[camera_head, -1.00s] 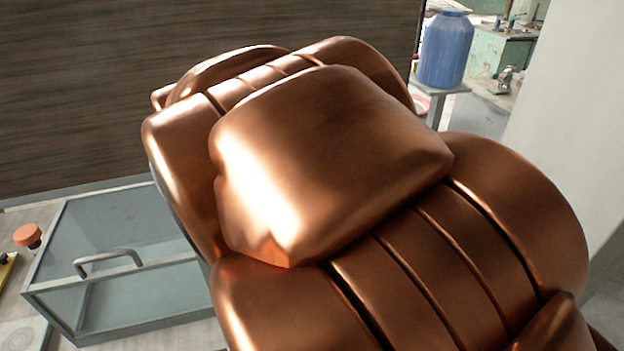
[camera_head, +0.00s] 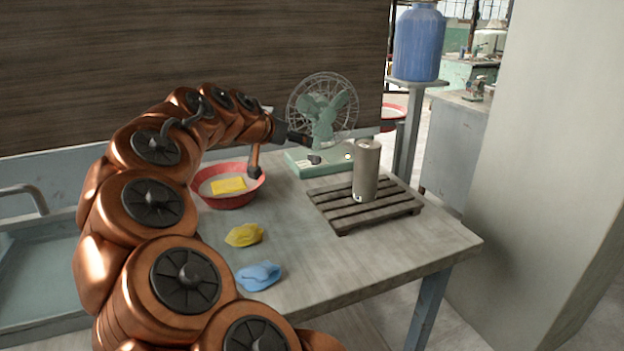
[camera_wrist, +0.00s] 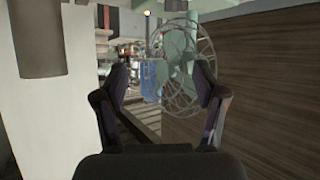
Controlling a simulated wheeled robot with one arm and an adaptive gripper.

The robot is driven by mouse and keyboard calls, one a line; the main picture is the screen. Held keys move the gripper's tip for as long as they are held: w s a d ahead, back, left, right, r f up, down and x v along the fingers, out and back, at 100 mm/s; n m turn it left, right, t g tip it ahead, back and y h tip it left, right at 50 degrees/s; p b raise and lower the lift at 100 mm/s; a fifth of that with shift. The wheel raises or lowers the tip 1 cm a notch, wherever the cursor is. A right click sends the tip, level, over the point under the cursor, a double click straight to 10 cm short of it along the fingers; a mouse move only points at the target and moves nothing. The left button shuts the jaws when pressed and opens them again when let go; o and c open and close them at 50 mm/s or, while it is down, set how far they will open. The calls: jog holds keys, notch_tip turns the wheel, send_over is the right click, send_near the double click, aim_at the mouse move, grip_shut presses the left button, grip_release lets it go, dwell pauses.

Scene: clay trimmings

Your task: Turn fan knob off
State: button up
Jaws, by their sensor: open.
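A green desk fan with a wire cage (camera_head: 323,108) stands at the back of the table. Its flat green base (camera_head: 330,166) carries a small dark knob (camera_head: 315,158) and a pale round light (camera_head: 347,156). My gripper (camera_head: 298,137) is close to the fan, on its left side and above the base. In the wrist view the two fingers of my gripper (camera_wrist: 162,88) are spread with nothing between them, and the fan cage (camera_wrist: 180,62) shows beyond them. I cannot tell whether a finger touches the fan. The knob's pointing direction is too small to read.
A grey cylinder (camera_head: 366,170) stands on a slatted wooden board (camera_head: 345,218) right of the base. A red basin (camera_head: 232,201) with a yellow sponge is on the left. Yellow (camera_head: 244,235) and blue (camera_head: 258,276) cloth-like items lie in front. A wall (camera_head: 545,150) stands at right.

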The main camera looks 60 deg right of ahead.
jog(key=h+b, duration=0.1)
jog(key=b, duration=0.3)
send_near(314, 157)
jog(key=shift+d+f+m, duration=0.4)
jog(key=shift+d+f, duration=0.05)
jog(key=shift+d, duration=0.25)
jog(key=shift+b+x, duration=0.45)
jog(key=shift+x, duration=3.4)
jog(key=shift+w+d+r, duration=0.1)
jog(key=shift+r, duration=0.1)
jog(key=c, duration=1.1)
jog(key=shift+c, duration=0.2)
jog(key=shift+r+n+t+p, duration=0.2)
jog(key=shift+n+t+p, duration=0.25)
jog(key=shift+n+t, duration=0.25)
jog(key=shift+r+n+t+p, duration=0.2)
jog(key=shift+n+t+p, duration=0.25)
jog(key=shift+t, duration=0.35)
jog(key=shift+f+n+t, duration=0.35)
jog(key=shift+n+t, duration=0.05)
jog(key=shift+n, duration=0.05)
jog(key=shift+f, duration=0.1)
